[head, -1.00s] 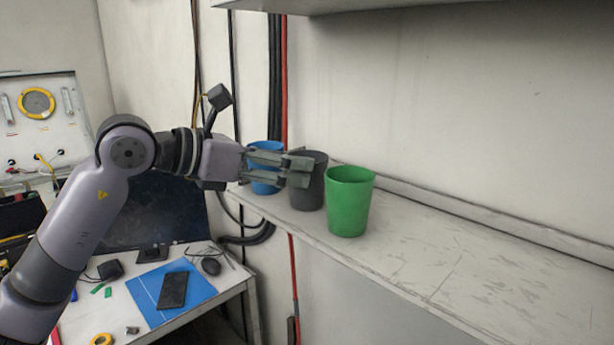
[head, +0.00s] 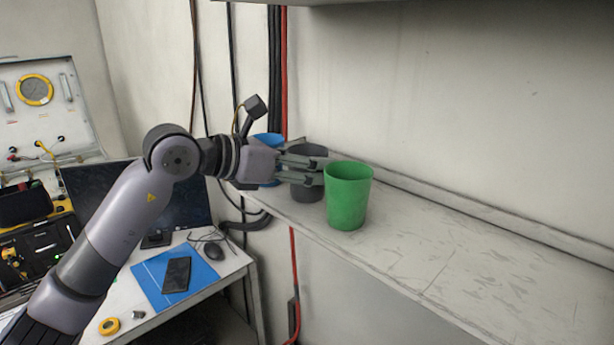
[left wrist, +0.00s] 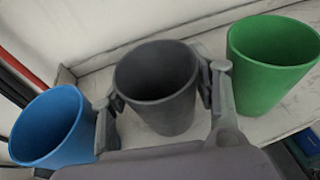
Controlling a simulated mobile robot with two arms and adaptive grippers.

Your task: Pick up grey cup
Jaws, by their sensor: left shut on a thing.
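The grey cup (head: 309,191) stands upright on the shelf, between the blue cup and the green cup. My left gripper (head: 318,171) reaches it from the left and partly hides it in the head view. In the left wrist view the grey cup (left wrist: 158,90) sits between the two fingers (left wrist: 162,92), which are shut on its sides. I cannot tell whether its base is clear of the shelf. My right gripper is not in view.
The green cup (head: 348,196) stands close on the right, and the blue cup (head: 268,146) is on the left, partly behind my gripper. The shelf (head: 450,265) is clear to the right. A desk (head: 215,272) with a blue mat (head: 150,282) is below left.

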